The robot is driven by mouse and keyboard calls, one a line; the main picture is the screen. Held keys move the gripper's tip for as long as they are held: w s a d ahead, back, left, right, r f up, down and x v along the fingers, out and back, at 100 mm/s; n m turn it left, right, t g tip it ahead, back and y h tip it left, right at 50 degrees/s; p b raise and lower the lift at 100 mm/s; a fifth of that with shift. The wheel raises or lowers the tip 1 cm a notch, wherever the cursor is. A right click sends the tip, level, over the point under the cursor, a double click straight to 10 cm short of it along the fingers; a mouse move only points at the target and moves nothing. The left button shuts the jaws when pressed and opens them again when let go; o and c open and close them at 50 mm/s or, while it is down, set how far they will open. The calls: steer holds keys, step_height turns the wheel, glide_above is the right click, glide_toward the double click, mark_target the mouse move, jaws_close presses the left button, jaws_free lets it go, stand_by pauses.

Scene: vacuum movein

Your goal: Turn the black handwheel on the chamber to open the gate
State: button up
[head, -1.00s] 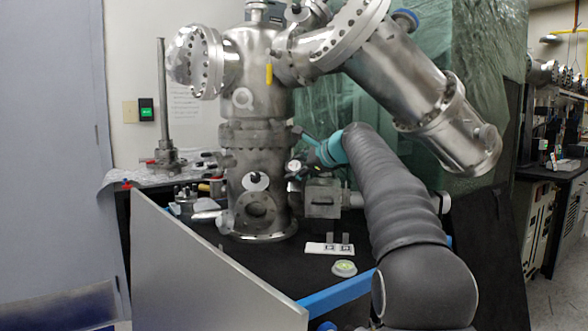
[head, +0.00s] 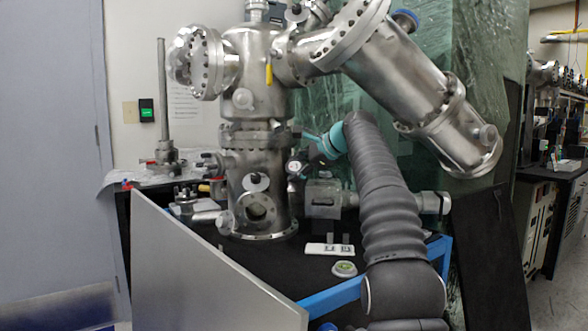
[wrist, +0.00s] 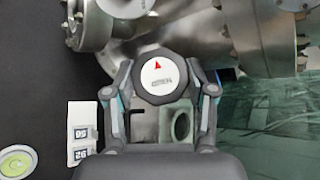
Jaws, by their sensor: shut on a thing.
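The black handwheel (wrist: 160,80) has a white face with a red triangle that points up in the wrist view. My gripper (wrist: 160,82) is shut on it, one finger at each side of the rim. In the head view, the handwheel (head: 294,169) is small and partly hidden by my gripper (head: 305,163), beside the lower chamber. The steel chamber (head: 258,165) stands upright on the black table. A round port (head: 257,210) low on its front shows a dark inside with a lighter patch.
A white plate with two tags (head: 318,248) and a round green level (head: 345,268) lie in front of the chamber. A large steel tube (head: 400,80) slopes down above my arm. A grey panel (head: 215,270) and blue rail (head: 335,297) edge the table.

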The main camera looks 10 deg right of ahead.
steer(key=shift+a+f, duration=0.2)
steer(key=shift+f, duration=0.1)
steer(key=o, duration=1.2)
steer(key=shift+a, duration=0.15)
steer(key=shift+c, duration=0.2)
steer(key=shift+d+r, duration=0.1)
steer(key=shift+d, duration=0.2)
steer(key=shift+s, duration=0.1)
steer(key=v, duration=1.2)
